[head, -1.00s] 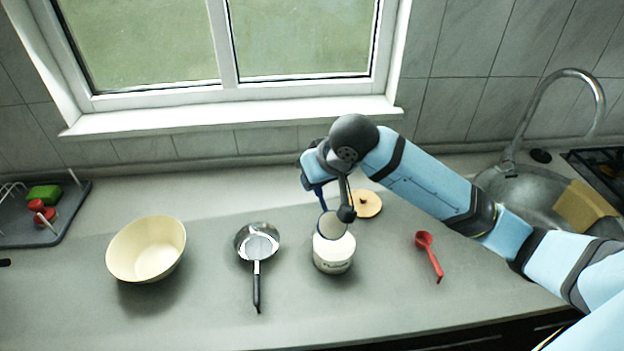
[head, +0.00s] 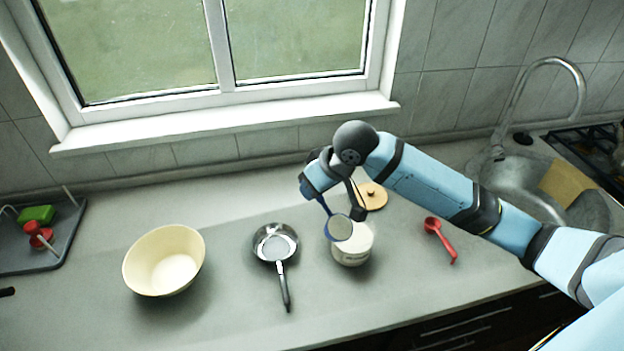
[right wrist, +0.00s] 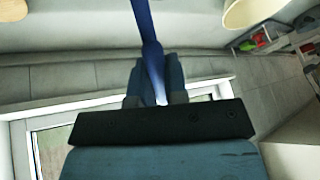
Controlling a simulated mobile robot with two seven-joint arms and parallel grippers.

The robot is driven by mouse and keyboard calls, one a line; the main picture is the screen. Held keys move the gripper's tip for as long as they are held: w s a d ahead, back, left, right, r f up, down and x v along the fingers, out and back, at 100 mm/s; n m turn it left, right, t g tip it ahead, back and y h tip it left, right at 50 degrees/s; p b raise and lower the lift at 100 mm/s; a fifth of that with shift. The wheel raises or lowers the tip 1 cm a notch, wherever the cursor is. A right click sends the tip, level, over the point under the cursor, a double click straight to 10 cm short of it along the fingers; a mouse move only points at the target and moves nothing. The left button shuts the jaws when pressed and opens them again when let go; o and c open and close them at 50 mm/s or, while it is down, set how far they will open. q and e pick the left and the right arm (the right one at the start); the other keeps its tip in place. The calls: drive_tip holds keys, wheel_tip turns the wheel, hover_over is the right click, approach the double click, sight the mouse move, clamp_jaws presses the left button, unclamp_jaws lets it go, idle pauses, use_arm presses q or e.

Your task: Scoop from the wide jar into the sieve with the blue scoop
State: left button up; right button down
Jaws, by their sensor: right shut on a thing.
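My right gripper (head: 324,196) is shut on the handle of the blue scoop (head: 339,228). The blue handle also shows in the right wrist view (right wrist: 146,28), between the dark fingers (right wrist: 156,82). The scoop's round bowl is at the upper left of the wide white jar (head: 352,252) and hides part of its mouth. I cannot tell whether the scoop touches the rim or what it holds. The sieve (head: 275,243), metal with a dark handle, lies on the counter left of the jar. My left gripper is not in view.
A cream bowl (head: 165,262) stands left of the sieve. A wooden lid (head: 373,195) lies behind the jar, a red scoop (head: 438,238) to its right. A grey tray (head: 62,240) is far left, the sink (head: 520,185) at right. Bare counter lies in front.

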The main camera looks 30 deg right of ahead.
drive_tip(key=w+d+f+n+g+y+b, duration=0.1)
drive_tip(key=d+f+n, duration=0.25)
drive_tip(key=f, duration=0.35)
drive_tip(key=w+d+f+n+g+y+b, duration=0.1)
drive_tip(key=d+f+n+g+b, duration=0.1)
drive_tip(key=f+n, duration=0.35)
use_arm(q)
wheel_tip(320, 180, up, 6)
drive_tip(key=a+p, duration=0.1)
drive_tip(key=p, duration=0.9)
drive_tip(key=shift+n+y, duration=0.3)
use_arm(e)
wheel_tip(320, 180, up, 7)
drive_tip(key=w+a+m+g+h, duration=0.1)
drive_tip(key=a+m+g+h, duration=0.1)
drive_tip(key=g+h, duration=0.1)
drive_tip(key=shift+w+a+r+h, duration=0.15)
drive_tip(key=shift+w+a+h, duration=0.15)
drive_tip(key=shift+w+a, duration=0.05)
